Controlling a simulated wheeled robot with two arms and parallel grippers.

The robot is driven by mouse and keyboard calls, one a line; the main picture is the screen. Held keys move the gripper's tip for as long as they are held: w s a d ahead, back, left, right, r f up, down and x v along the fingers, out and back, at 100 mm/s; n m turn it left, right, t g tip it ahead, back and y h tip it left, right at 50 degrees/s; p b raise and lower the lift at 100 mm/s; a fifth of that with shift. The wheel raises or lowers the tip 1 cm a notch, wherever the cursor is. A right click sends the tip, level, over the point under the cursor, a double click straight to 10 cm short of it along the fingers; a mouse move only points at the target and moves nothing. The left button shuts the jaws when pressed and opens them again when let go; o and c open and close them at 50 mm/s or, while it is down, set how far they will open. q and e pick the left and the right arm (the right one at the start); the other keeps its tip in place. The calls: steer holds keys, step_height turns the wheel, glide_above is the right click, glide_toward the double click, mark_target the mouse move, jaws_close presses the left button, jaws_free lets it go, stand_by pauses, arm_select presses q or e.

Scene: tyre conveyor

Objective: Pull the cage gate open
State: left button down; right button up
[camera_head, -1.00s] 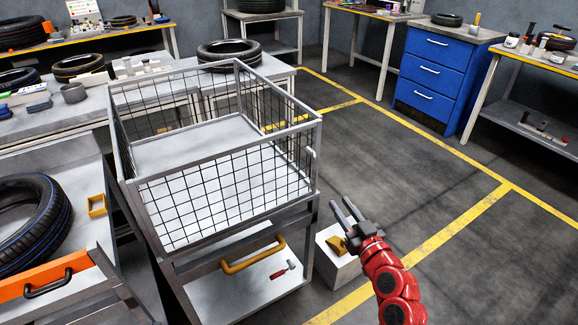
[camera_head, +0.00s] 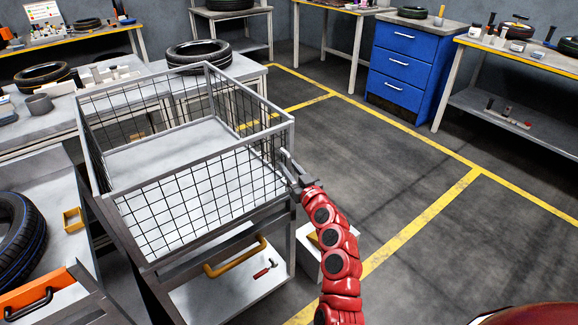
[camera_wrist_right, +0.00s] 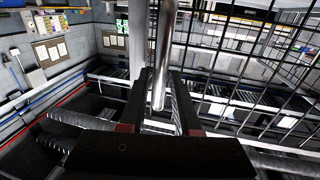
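The wire-mesh cage (camera_head: 200,195) with a grey metal frame stands on a cart at centre left, open at the top. Its right side panel (camera_head: 262,115), which I take for the gate, stands closed against the frame. My right gripper (camera_head: 288,166) is at that side, near the front corner. In the right wrist view, a shiny vertical handle bar (camera_wrist_right: 161,75) lies between the two dark fingers of my right gripper (camera_wrist_right: 160,80). The fingers look apart, with gaps beside the bar. My left gripper is not in view.
A yellow handle (camera_head: 235,258) and a small red-headed hammer (camera_head: 265,269) are on the cart below the cage. A white box (camera_head: 310,262) stands on the floor beside the cart. The floor (camera_head: 400,165) right of the cage is clear up to the blue drawer cabinet (camera_head: 405,65).

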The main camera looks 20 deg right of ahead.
steer(key=shift+w+a, duration=0.1)
steer(key=shift+w, duration=0.2)
steer(key=shift+c, duration=0.2)
jaws_close()
stand_by(1.2)
